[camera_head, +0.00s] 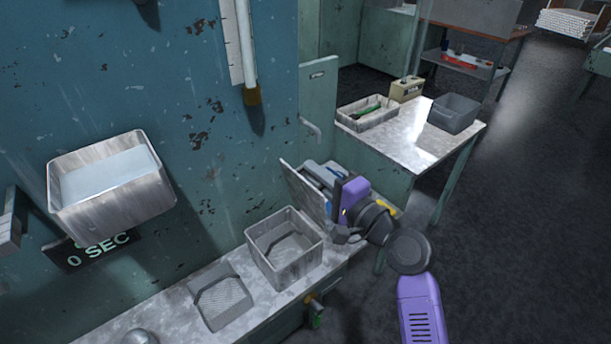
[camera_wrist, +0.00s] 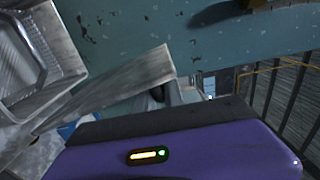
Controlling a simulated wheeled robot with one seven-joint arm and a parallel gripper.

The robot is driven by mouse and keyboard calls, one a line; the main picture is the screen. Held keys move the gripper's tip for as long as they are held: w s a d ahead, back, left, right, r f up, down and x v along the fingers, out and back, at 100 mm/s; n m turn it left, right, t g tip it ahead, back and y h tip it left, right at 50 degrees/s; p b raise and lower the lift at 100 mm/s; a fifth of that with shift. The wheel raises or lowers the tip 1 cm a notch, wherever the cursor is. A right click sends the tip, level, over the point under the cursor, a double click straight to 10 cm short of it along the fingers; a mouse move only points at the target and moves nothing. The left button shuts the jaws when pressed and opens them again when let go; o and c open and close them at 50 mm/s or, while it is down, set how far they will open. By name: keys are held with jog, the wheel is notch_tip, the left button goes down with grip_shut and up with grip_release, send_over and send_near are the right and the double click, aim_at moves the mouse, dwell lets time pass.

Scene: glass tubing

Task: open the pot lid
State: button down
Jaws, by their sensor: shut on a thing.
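The pot lid (camera_head: 303,190) looks like a flat grey metal plate. In the head view it stands steeply tilted at the right end of the counter, beside an open metal box. My gripper (camera_head: 335,202) is right against the lid's right side and shut on it. The fingertips and the exact grip are hidden behind my purple wrist housing. In the wrist view the lid (camera_wrist: 115,88) shows nearly edge-on, running from the lower left to the centre. Some blue-grey things show behind the lid; I cannot tell which part is the pot.
The open metal box (camera_head: 285,262) and a shallow mesh tray (camera_head: 222,300) stand on the counter to the left. The peeling teal wall (camera_head: 200,190) is close behind. A side table (camera_head: 425,135) with bins stands at the back right. The floor at right is clear.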

jog(key=shift+w+d+r+m, duration=0.15)
jog(key=shift+w+d+m, duration=0.2)
jog(key=shift+d+m, duration=0.2)
jog(key=c, duration=1.6)
grip_release()
jog(key=shift+o, duration=0.6)
jog(key=b+v, duration=0.1)
jog(key=v, duration=0.6)
jog(key=shift+s+d, duration=0.2)
jog(key=shift+s, duration=0.15)
